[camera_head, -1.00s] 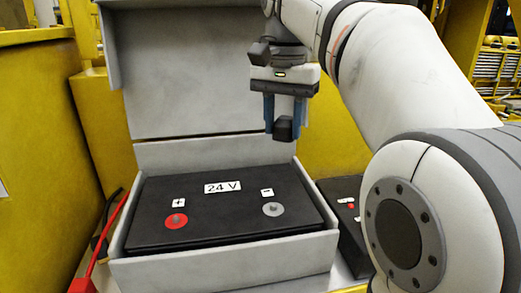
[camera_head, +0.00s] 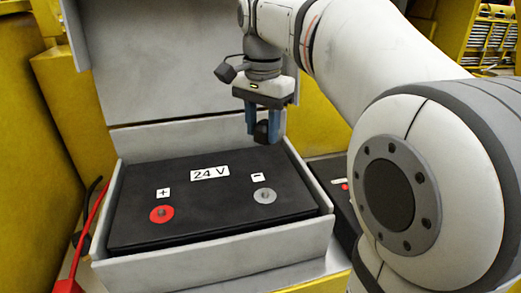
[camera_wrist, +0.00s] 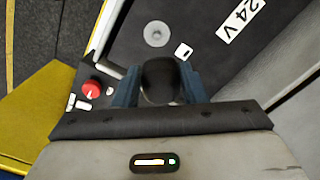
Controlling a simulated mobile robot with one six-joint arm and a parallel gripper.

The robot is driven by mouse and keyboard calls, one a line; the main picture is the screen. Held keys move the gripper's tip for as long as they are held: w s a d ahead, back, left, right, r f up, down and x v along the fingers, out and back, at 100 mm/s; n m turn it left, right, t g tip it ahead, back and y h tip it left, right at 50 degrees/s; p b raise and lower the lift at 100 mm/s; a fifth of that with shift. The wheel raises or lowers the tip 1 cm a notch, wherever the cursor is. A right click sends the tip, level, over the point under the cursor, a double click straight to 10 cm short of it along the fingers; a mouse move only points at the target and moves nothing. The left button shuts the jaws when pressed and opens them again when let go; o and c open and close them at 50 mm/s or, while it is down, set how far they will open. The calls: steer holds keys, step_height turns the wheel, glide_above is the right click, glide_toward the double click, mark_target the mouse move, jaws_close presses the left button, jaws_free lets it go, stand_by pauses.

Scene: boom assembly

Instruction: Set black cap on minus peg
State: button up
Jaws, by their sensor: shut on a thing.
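My gripper (camera_head: 263,128) is shut on the black cap (camera_head: 262,131) and holds it in the air above the back right part of the battery (camera_head: 215,222). The cap also shows between the blue fingers in the wrist view (camera_wrist: 160,82). The minus peg (camera_head: 265,196) is a small grey stud on a grey disc at the right of the battery top, next to a white minus label. It is bare and apart from the cap. It also shows in the wrist view (camera_wrist: 156,34), beyond the cap.
A red plus peg (camera_head: 161,214) is at the left of the battery top. A grey box (camera_head: 205,268) with a raised lid (camera_head: 150,75) surrounds the battery. A second dark battery (camera_head: 337,180) is at the right. A red cable (camera_head: 88,235) runs at the left.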

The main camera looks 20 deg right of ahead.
steer(key=f+m, duration=0.1)
steer(key=f, duration=0.3)
steer(key=f+m, duration=0.1)
steer(key=f, duration=0.1)
steer(key=shift+s+a+f+m, duration=0.1)
steer(key=shift+s+f+m, duration=0.1)
steer(key=shift+s+m, duration=0.15)
steer(key=b, duration=0.5)
glide_above(262, 198)
step_height(262, 198, down, 6)
steer(key=shift+r, duration=0.1)
steer(key=shift+f, duration=0.25)
steer(key=shift+f, duration=0.25)
steer(key=shift+f+b, duration=0.6)
steer(key=shift+f, duration=0.45)
stand_by(1.4)
steer(key=o, duration=1.1)
steer(key=shift+c, duration=0.2)
step_height(262, 198, up, 8)
